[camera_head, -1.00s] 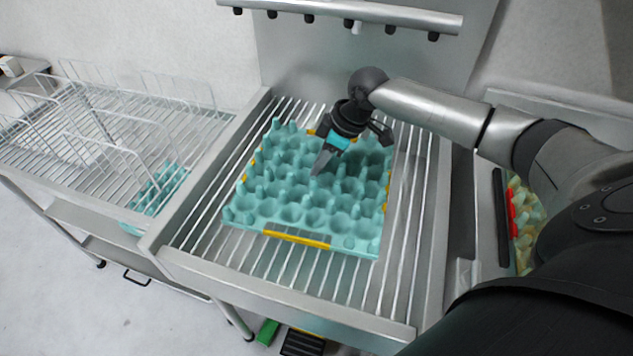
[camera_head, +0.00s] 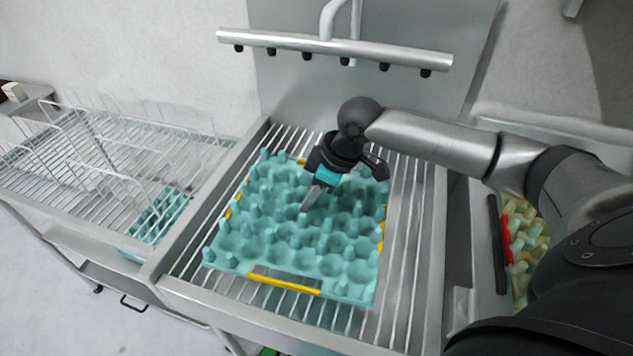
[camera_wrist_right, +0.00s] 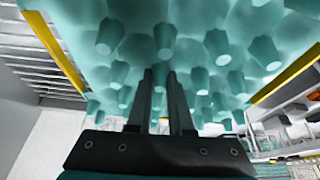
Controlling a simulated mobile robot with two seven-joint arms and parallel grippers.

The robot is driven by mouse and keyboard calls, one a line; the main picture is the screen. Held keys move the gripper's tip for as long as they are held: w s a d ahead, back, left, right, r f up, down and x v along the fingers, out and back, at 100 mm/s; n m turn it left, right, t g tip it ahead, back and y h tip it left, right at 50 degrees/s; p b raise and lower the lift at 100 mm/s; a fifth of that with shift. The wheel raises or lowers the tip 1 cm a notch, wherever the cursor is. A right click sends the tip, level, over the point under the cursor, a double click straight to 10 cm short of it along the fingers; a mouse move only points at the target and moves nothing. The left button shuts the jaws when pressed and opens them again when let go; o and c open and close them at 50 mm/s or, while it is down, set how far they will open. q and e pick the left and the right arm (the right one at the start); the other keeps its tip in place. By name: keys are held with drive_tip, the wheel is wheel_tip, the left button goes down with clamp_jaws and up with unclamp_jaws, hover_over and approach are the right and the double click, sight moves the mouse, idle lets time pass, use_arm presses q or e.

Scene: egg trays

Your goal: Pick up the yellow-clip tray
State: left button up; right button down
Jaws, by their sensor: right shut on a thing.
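The teal egg tray with yellow clips (camera_head: 290,232) is at the metal rack of the sink-like station in the head view. A yellow clip (camera_head: 284,284) shows on its front edge, with more at its sides. My right gripper (camera_head: 308,205) reaches down into the middle of the tray. In the right wrist view, the gripper's fingers (camera_wrist_right: 161,80) are close together around one of the tray's pegs, and the tray's pegged face (camera_wrist_right: 210,45) fills the top. The tray looks raised a little off the rack, but its underside is hidden. My left gripper is not in view.
A wire rack (camera_head: 105,165) stands at the left with another teal tray (camera_head: 160,212) under it. A red-clip tray (camera_head: 507,240) with pale contents is at the right, partly behind my arm. A metal bar with nozzles (camera_head: 335,48) hangs above the station's back.

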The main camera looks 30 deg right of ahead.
sight(286, 263)
drive_tip(key=s+a, duration=0.2)
drive_tip(key=a, duration=0.1)
drive_tip(key=s+a, duration=0.3)
drive_tip(key=s+a+p, duration=0.1)
drive_tip(key=s+a, duration=0.2)
drive_tip(key=a, duration=0.1)
drive_tip(key=shift+s, duration=0.2)
drive_tip(key=shift+d, duration=0.1)
drive_tip(key=c, duration=1.4)
unclamp_jaws()
drive_tip(key=shift+c, duration=0.2)
clamp_jaws()
